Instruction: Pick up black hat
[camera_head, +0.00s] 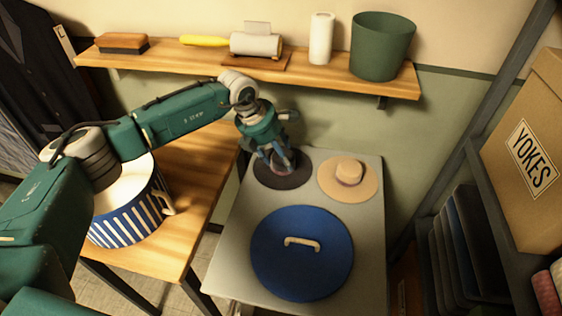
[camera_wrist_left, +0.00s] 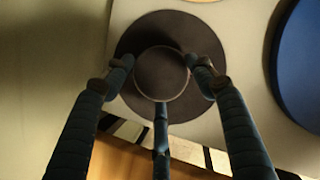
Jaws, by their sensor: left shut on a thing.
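The black hat (camera_head: 283,177) lies at the back left of the grey table (camera_head: 226,256), beside the tan hat. My left gripper (camera_head: 278,157) reaches down onto it from above, fingers closed around its crown. In the left wrist view the black hat (camera_wrist_left: 161,73) shows its round crown and wide brim, and the fingers of my left gripper (camera_wrist_left: 161,72) press on the crown from several sides. Whether the brim is clear of the table cannot be told. My right gripper is not in view.
The tan hat (camera_head: 347,179) lies close at the right. A big blue lid (camera_head: 300,262) with a pale handle covers the table's front. A shelf (camera_head: 330,79) with a green bin (camera_head: 382,46) runs behind. A striped drum (camera_head: 130,218) stands at the left.

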